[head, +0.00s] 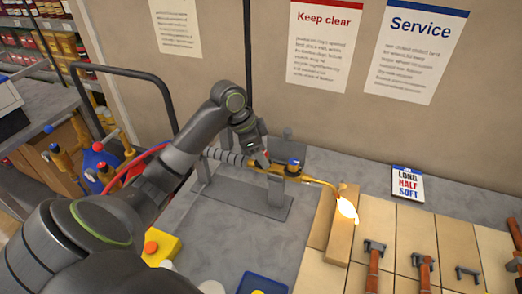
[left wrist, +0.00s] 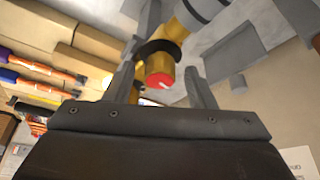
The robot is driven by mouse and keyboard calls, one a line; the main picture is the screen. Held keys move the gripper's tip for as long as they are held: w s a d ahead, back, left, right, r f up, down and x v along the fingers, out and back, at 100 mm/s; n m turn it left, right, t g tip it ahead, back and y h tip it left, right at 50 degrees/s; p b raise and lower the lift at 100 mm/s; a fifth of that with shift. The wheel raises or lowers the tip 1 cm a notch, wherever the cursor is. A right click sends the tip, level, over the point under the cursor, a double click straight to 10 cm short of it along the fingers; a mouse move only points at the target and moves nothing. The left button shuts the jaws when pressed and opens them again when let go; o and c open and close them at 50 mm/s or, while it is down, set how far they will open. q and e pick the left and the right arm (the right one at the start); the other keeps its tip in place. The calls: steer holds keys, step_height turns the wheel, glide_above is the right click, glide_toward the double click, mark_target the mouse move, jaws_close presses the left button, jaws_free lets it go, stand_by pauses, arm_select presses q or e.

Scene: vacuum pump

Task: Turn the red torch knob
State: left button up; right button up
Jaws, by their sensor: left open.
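The torch (head: 268,170) is a brass burner with a grey ribbed handle, lying on a grey stand. A flame (head: 347,208) burns at its nozzle. The red torch knob (left wrist: 160,81), with a white mark on its face, sits on a brass stem in the left wrist view. My left gripper (left wrist: 166,78) is open, one finger on each side of the knob, with visible gaps. In the head view my left gripper (head: 258,148) is at the torch body and largely covers the knob. My right gripper is not in view.
A blue knob (head: 293,163) is on the torch near the nozzle tube. A wooden block (head: 341,232) stands by the flame. A card (head: 407,184) reads LONG HALF SOFT. A yellow box (head: 163,246) and blue tray (head: 262,284) are in front.

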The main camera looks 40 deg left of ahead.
arm_select(q)
steer(key=c, duration=1)
steer(key=shift+s+r+n+y+p, duration=0.1)
steer(key=shift+r+n+y+p, duration=0.2)
steer(key=shift+n+p, duration=0.65)
steer(key=shift+d+f+n+p, duration=0.1)
steer(key=shift+n+p, duration=0.25)
steer(key=shift+p, duration=0.55)
steer(key=shift+f+t, duration=0.15)
steer(key=shift+t, duration=0.25)
steer(key=o, duration=1)
